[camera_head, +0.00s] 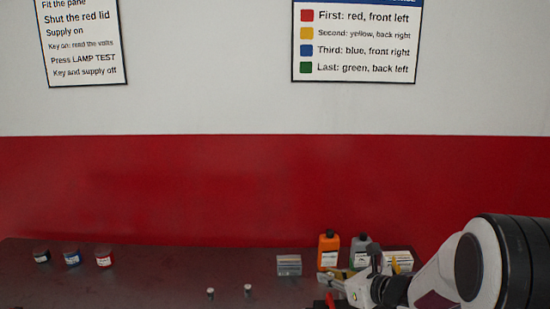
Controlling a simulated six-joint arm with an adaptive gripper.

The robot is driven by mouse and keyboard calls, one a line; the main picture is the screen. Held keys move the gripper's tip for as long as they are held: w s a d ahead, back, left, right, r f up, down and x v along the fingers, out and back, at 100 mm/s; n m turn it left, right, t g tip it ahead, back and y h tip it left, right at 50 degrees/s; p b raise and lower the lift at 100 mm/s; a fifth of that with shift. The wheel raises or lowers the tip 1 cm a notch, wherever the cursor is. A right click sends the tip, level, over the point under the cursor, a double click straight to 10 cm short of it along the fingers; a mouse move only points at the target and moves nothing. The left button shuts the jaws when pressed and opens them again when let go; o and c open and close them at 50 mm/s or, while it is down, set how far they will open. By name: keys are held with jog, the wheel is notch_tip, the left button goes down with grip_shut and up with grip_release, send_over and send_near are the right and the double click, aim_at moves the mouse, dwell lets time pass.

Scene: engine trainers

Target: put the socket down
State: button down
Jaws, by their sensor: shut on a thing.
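My gripper (328,281) is at the right end of the bench, low in the view, reaching in from the right. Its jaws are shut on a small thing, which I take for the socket. It is too small and too covered by the fingers to make out its shape, or whether it touches the bench. Two small pale cylinders with dark lower parts stand apart on the bench left of my gripper, one nearer (248,290) and one farther left (210,293).
An orange bottle (328,249) and a grey bottle (360,250) stand behind my gripper. A grey box (289,265) is left of them. Several small tins, one of them blue (72,257), stand at far left. The dark bench (160,280) is clear between.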

jog(key=s+d+m+h, duration=0.1)
jog(key=s+d, duration=0.2)
jog(key=s+d+m+t+h, duration=0.1)
jog(key=s+d, duration=0.2)
jog(key=s, duration=0.1)
jog(key=s+d+m+h, duration=0.1)
jog(key=s+d, duration=0.2)
jog(key=s, duration=0.1)
jog(key=shift+d+f, duration=0.2)
jog(key=shift+f, duration=0.1)
jog(key=shift+s+d, duration=0.25)
jog(key=shift+s, duration=0.2)
jog(key=shift+d+r+t, duration=0.15)
jog(key=shift+d+t, duration=0.15)
jog(key=shift+d, duration=0.15)
jog(key=s+d+r+m+h, duration=0.1)
jog(key=d+r+m+h, duration=0.2)
jog(key=d, duration=0.4)
jog(key=s+d+r+m+h, duration=0.2)
jog(key=d+r+h, duration=0.1)
jog(key=d, duration=0.3)
jog(key=s+d+r+m+g+h, duration=0.2)
jog(key=s+d+r+m+h, duration=0.4)
jog(key=s+d, duration=0.5)
jog(key=shift+r+m+g, duration=0.3)
jog(key=shift+r, duration=0.35)
jog(key=shift+d, duration=0.15)
